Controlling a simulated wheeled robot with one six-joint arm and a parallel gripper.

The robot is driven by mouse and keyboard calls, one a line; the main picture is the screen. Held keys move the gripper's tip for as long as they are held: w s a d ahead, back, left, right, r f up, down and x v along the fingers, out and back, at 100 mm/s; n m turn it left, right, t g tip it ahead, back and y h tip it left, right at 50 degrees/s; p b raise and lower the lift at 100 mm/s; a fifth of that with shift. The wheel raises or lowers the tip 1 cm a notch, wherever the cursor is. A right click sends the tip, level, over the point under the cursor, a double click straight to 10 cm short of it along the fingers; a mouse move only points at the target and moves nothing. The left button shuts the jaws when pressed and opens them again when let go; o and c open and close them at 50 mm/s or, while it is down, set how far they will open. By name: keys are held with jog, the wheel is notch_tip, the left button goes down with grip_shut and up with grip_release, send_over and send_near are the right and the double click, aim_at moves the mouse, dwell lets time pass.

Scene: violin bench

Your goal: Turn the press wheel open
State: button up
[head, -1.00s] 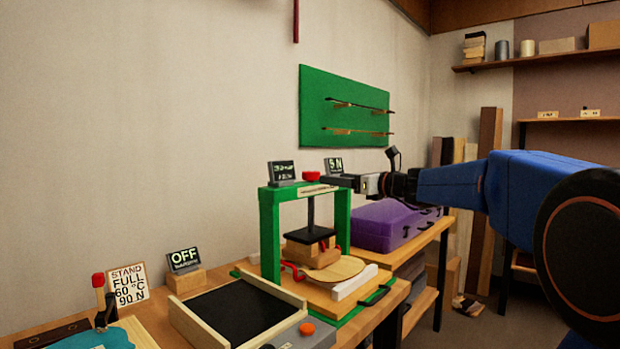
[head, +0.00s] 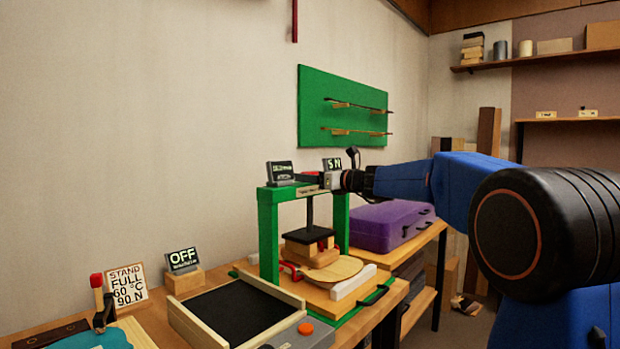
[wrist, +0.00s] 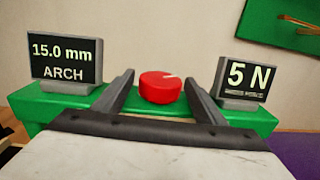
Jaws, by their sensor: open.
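The green press (head: 269,236) stands on the bench in the head view, with a black plate (head: 309,235) hanging on its screw above wooden blocks. In the wrist view the red press wheel (wrist: 160,87) sits on top of the green crossbar (wrist: 60,108), with a pale mark on its top. My gripper (wrist: 165,88) is open, with one finger on each side of the wheel and a visible gap to both.
Two displays stand on the crossbar: "15.0 mm ARCH" (wrist: 65,60) at left and "5 N" (wrist: 247,80) at right. A purple case (head: 390,228) is right of the press. A wooden tray (head: 205,328) and an "OFF" display (head: 183,259) are at left.

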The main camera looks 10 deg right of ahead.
jog(key=c, duration=1.1)
jog(key=shift+o, duration=0.3)
jog(key=shift+n+y, duration=0.3)
jog(key=shift+y, duration=0.1)
jog(key=n+g+y, duration=0.2)
jog(key=g+y, duration=0.1)
jog(key=shift+w+d+n, duration=0.1)
jog(key=shift+n, duration=0.2)
jog(key=shift+n+g+y, duration=0.85)
jog(key=shift+n+g, duration=0.25)
jog(key=shift+g, duration=0.45)
jog(key=shift+n+g+y, duration=0.85)
jog(key=shift+n+g, duration=0.25)
jog(key=shift+g, duration=0.75)
